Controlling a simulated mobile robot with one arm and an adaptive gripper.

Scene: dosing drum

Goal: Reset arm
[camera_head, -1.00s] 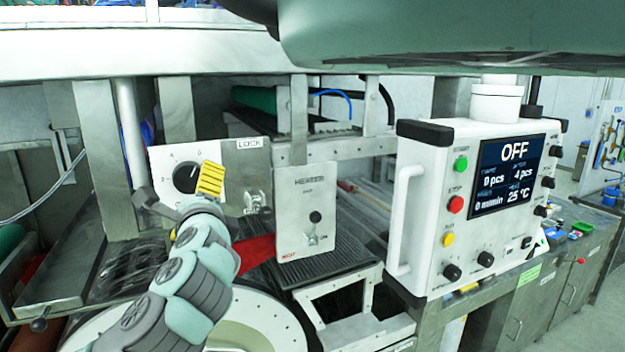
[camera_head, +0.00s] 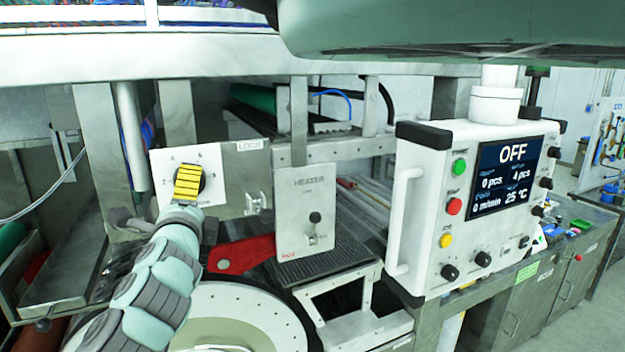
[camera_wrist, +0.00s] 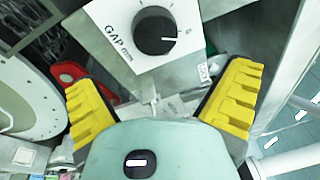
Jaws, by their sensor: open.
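My gripper (camera_head: 188,182) has yellow finger pads and is at the left of the head view, in front of the white panel with the black gap knob (camera_head: 202,181). The gripper hides most of the knob there. In the wrist view my gripper (camera_wrist: 161,88) is open, its two yellow fingers wide apart with nothing held between them. The black knob on its white panel labelled GAP (camera_wrist: 120,42) shows whole, above and beyond the fingers and apart from them.
A white control box (camera_head: 425,190) with a screen reading OFF stands at right. A large round plate (camera_head: 285,315) is below, and a green drum-like body (camera_head: 460,30) hangs overhead.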

